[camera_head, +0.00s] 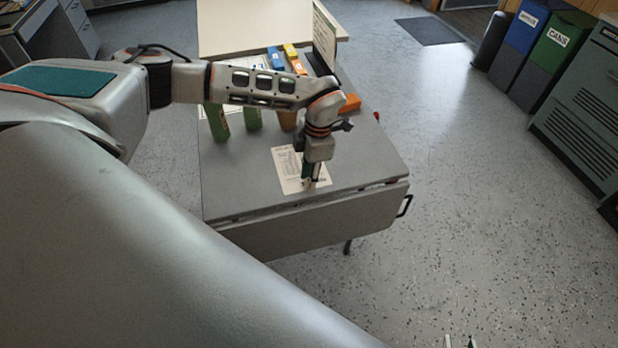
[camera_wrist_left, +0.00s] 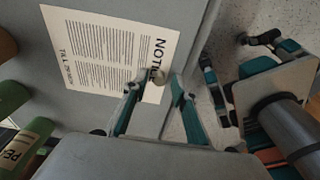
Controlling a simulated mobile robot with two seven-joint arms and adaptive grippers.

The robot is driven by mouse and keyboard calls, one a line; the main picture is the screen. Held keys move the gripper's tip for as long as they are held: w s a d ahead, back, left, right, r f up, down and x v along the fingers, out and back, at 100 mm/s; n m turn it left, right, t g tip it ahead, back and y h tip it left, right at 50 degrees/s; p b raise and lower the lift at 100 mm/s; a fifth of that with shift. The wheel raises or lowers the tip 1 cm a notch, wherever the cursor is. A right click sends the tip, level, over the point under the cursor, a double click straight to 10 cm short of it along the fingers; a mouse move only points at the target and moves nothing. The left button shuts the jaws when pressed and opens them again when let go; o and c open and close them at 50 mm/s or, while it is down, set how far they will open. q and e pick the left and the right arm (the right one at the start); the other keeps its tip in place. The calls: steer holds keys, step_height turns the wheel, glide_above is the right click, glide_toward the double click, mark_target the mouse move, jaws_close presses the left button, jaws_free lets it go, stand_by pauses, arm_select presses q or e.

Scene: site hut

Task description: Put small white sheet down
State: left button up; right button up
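The small white sheet (camera_head: 288,168) lies on the grey table, under my left gripper. It also shows in the left wrist view (camera_wrist_left: 100,52), printed with dark lines and a "NOTI…" heading partly hidden at the fingertips. It looks flat. My left gripper (camera_head: 310,184) points down over the sheet's near right part. In the wrist view its teal fingers (camera_wrist_left: 158,84) stand apart beside the heading; nothing is seen clamped between them. Whether the tips touch the sheet I cannot tell. Only the fingertips of my right gripper (camera_head: 460,342) show at the bottom edge, apart and empty.
The grey table (camera_head: 235,190) has bare room left of the sheet. Green containers (camera_head: 217,122), a brown one (camera_head: 288,119), an orange block (camera_head: 350,103) and an upright sign (camera_head: 325,38) stand behind. A black handle (camera_head: 404,206) juts from the right side.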

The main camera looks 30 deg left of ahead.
arm_select(q)
step_height(320, 180, up, 7)
steer(key=s+d+f+g+h, duration=0.1)
steer(key=s+d+h, duration=0.25)
steer(key=d, duration=0.55)
steer(key=s+d+g+h, duration=0.1)
steer(key=s+d+h, duration=0.25)
steer(key=d, duration=0.55)
steer(key=s+d+f+g+h, duration=0.15)
steer(key=s+d, duration=0.35)
steer(key=d, duration=0.5)
steer(key=d+r+n+t+h, duration=0.4)
steer(key=d+r+n+h, duration=0.4)
steer(key=d+r+h, duration=0.35)
steer(key=w+a+n+t+y, duration=0.2)
steer(key=w+a+n+t, duration=0.45)
steer(key=n+t, duration=0.6)
steer(key=w+a+f+n+t+y, duration=0.2)
steer(key=a+f+n+t+y, duration=0.1)
steer(key=a+f+n+y, duration=0.55)
steer(key=s+a+f+n+g+y, duration=0.2)
steer(key=s+a+f+n, duration=0.3)
steer(key=f, duration=0.4)
steer(key=s+a+f+n+g+y, duration=0.2)
steer(key=s+a+f+n+y, duration=0.2)
steer(key=s+a+f, duration=0.3)
step_height(320, 180, down, 3)
steer(key=shift+a+r+n, duration=0.1)
steer(key=shift+a+n, duration=0.5)
steer(key=shift+n, duration=0.3)
